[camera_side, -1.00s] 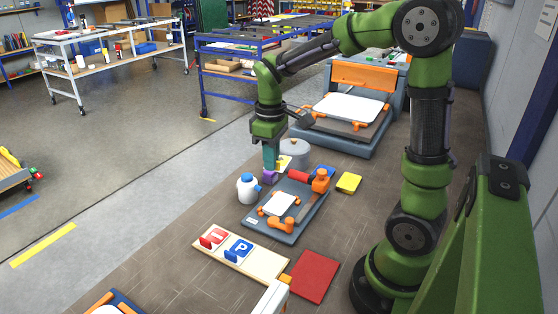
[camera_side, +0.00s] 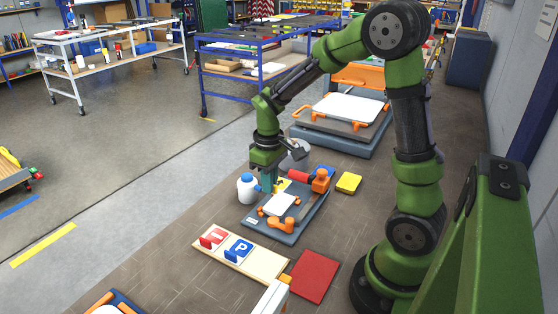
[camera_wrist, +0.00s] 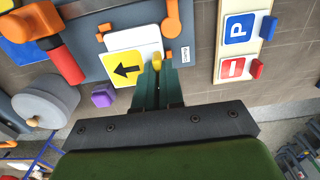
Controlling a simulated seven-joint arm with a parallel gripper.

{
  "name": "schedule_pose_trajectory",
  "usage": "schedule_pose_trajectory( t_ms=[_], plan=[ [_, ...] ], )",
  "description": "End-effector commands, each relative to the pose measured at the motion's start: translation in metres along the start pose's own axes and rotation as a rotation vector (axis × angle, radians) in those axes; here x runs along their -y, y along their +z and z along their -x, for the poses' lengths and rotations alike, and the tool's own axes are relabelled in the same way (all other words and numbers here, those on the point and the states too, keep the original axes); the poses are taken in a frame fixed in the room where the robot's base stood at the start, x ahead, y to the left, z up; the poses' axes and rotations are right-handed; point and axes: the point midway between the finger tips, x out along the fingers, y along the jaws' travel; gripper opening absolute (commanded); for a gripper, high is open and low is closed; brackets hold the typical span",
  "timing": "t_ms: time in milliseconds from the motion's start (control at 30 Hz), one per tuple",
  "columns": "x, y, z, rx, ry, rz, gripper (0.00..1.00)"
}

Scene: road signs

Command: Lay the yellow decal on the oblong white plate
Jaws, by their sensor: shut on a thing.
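The yellow decal (camera_wrist: 126,69) has a black arrow, a white border and a yellow tab. My gripper (camera_wrist: 157,68) is shut on that tab, and the decal hangs off to one side of the fingers. The white plate (camera_wrist: 132,38) lies on the grey fixture. In the wrist view the decal covers its near edge; I cannot tell whether they touch. In the side view my gripper (camera_side: 268,188) is low over the fixture's far-left end, with the decal (camera_side: 282,185) just beyond the plate (camera_side: 278,204).
Orange clamps (camera_side: 282,225) and a red-handled tool (camera_side: 300,176) flank the plate on the fixture (camera_side: 253,222). A board with red and blue signs (camera_side: 262,263) lies nearer.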

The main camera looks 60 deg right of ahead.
Motion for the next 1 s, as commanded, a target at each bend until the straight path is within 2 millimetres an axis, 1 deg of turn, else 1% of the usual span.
schedule_pose_trajectory(
  t_ms=[400,600,767,1000],
  plan=[
    [0.000,0.001,-0.038,0.003,0.000,0.001,0.00],
    [0.000,0.000,-0.051,0.001,0.000,0.001,0.00],
    [0.000,0.000,-0.056,0.001,0.000,0.001,0.00],
    [0.000,0.000,-0.057,0.000,0.000,0.001,0.00]
  ],
)
